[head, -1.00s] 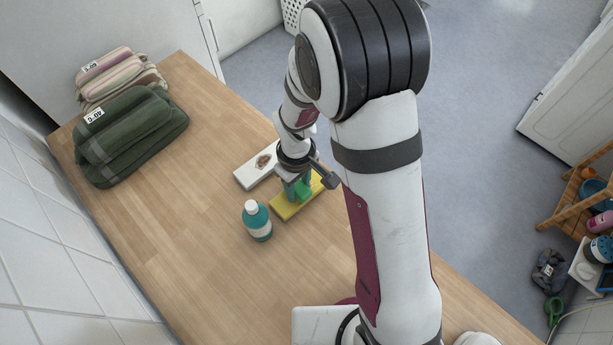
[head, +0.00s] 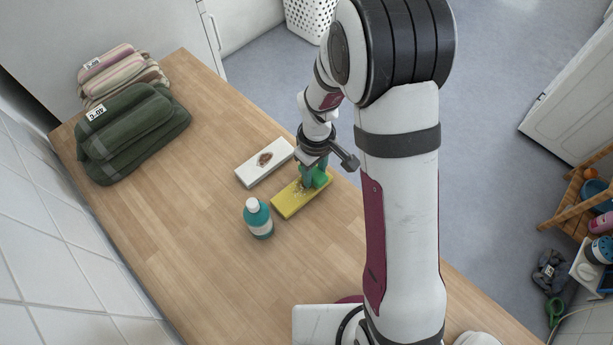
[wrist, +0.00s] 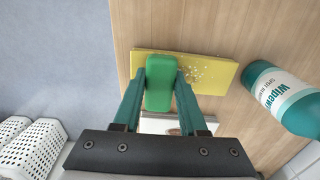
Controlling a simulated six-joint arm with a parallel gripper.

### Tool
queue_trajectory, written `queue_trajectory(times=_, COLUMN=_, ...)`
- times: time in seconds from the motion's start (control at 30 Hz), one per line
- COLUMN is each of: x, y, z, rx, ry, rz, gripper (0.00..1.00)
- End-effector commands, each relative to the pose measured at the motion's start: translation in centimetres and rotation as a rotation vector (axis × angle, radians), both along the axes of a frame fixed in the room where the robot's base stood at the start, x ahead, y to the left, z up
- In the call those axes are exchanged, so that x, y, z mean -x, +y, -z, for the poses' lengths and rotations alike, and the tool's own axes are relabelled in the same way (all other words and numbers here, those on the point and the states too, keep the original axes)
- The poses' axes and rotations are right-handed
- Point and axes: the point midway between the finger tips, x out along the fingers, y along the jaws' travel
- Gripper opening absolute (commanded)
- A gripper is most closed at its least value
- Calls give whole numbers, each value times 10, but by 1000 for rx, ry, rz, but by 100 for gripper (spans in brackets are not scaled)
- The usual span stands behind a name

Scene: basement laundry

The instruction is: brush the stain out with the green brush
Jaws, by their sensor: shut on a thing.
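My gripper (head: 314,172) is shut on the green brush (head: 321,179), which is also in the wrist view (wrist: 160,83) between the two fingers. The brush is over the far right end of a flat yellow slab (head: 290,206); I cannot tell whether it touches. A patch of pale and brown specks (wrist: 197,75) on the slab lies beside the brush. A white slab (head: 250,177) with a dark brown stain (head: 264,159) lies just beyond the yellow one, apart from the brush.
A teal bottle with a white cap (head: 258,220) stands close to the yellow slab's near left end. Folded green towels (head: 130,135) and striped towels (head: 118,75) lie at the far left. The wooden table (head: 190,240) is clear between. Its right edge is close to my gripper.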

Motion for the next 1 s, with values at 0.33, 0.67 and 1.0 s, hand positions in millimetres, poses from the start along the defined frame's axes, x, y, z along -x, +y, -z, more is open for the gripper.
queue_trajectory(times=0.33, x=0, y=1, z=-39, rx=-1, ry=-4, rz=-2, gripper=0)
queue_trajectory(times=0.67, x=0, y=1, z=-69, rx=-1, ry=-4, rz=-1, gripper=0)
queue_trajectory(times=1.0, x=1, y=1, z=-79, rx=0, ry=-1, rz=-2, gripper=0)
